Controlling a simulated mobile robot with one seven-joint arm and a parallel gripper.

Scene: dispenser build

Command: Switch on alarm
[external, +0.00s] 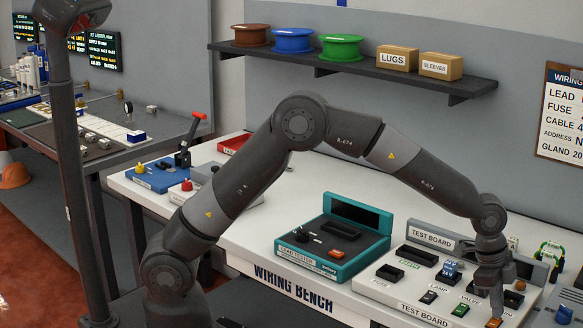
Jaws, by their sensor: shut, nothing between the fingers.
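The test board (386,283) is a pale panel at the right end of the wiring bench. My gripper (496,313) is shut and empty, pointing down right over the orange switch. I cannot tell whether the fingertips touch it. No alarm label is readable; my gripper hides part of the board's right side. An orange-brown round part (520,286) shows beside my gripper.
A teal lead tester (345,262) stands left of the board. A blue unit with a red-handled lever (160,178) is at the bench's left end. A shelf (400,75) with spools and boxes hangs behind. White bench top (275,225) is clear left of the tester.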

